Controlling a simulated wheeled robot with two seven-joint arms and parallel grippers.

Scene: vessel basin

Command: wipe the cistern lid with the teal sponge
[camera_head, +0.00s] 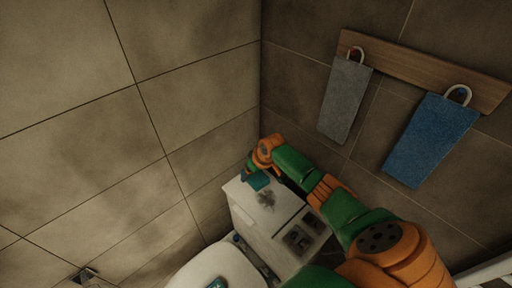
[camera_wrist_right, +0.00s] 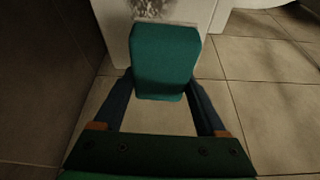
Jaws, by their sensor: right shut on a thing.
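The teal sponge (camera_head: 258,182) is held by my right gripper (camera_head: 250,174) at the far left corner of the white cistern lid (camera_head: 245,194). In the right wrist view the sponge (camera_wrist_right: 165,58) sits between the two dark fingers of my right gripper (camera_wrist_right: 161,88), which are shut on its sides. A dark grey smudge (camera_head: 267,198) marks the lid to the right of the sponge. The smudge (camera_wrist_right: 153,8) also shows beyond the sponge in the wrist view. I cannot tell whether the sponge touches the lid. My left gripper is not in view.
A toilet seat lid (camera_head: 215,266) lies in front of the cistern, with a small teal item (camera_head: 217,284) on it. A dark flush panel (camera_head: 299,240) is beside the smudge. Tiled walls close in behind. A grey towel (camera_head: 344,100) and blue towel (camera_head: 431,139) hang from a wooden rail (camera_head: 425,70).

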